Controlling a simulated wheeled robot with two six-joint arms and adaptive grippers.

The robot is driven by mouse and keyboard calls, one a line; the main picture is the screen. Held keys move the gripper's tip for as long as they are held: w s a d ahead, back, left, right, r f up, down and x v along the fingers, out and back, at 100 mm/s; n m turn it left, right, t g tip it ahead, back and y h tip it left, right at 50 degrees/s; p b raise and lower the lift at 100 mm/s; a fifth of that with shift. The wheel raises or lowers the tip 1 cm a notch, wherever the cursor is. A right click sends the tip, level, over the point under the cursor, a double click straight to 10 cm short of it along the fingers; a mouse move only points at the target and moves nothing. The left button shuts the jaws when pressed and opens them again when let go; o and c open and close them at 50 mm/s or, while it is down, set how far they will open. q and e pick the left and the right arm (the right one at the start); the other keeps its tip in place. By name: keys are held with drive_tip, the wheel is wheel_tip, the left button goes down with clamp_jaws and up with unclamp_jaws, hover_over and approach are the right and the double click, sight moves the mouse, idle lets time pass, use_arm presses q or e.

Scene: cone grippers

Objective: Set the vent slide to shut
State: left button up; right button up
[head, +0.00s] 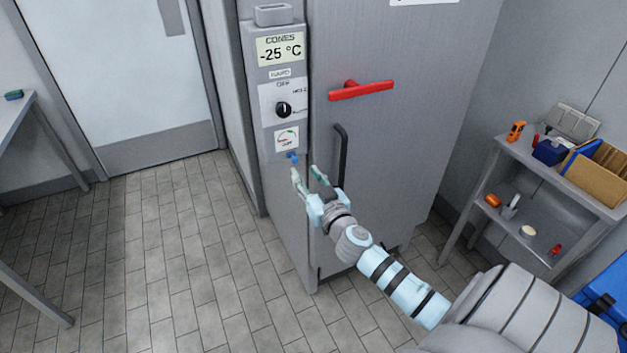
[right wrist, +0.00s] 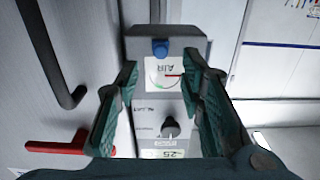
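The vent slide is a small blue knob (head: 293,157) low on the grey control panel, just under a white AIR label (head: 287,138) with a coloured arc and red mark. In the right wrist view, which is upside down, the blue knob (right wrist: 160,48) shows above the AIR label (right wrist: 165,75), beyond the fingertips. My right gripper (head: 306,174) is open and empty, just below the knob in the head view and apart from it. Its green-padded fingers (right wrist: 163,68) frame the panel in the wrist view. The slide's exact setting is too small to read. My left gripper is not in view.
Above the label sit a black rotary knob (head: 284,109) and a -25 °C display (head: 281,50). The cabinet door has a red handle (head: 361,90) and a black bar handle (head: 340,155) near my gripper. A shelf (head: 545,175) with small items stands right. The left floor is clear.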

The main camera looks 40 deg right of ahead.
sight(296, 161)
drive_tip(key=v, duration=0.5)
drive_tip(key=shift+s+a, duration=0.1)
drive_tip(key=shift+s, duration=0.3)
drive_tip(key=x, duration=1.1)
drive_tip(key=shift+w, duration=0.2)
drive_tip(key=shift+c, duration=0.4)
clamp_jaws()
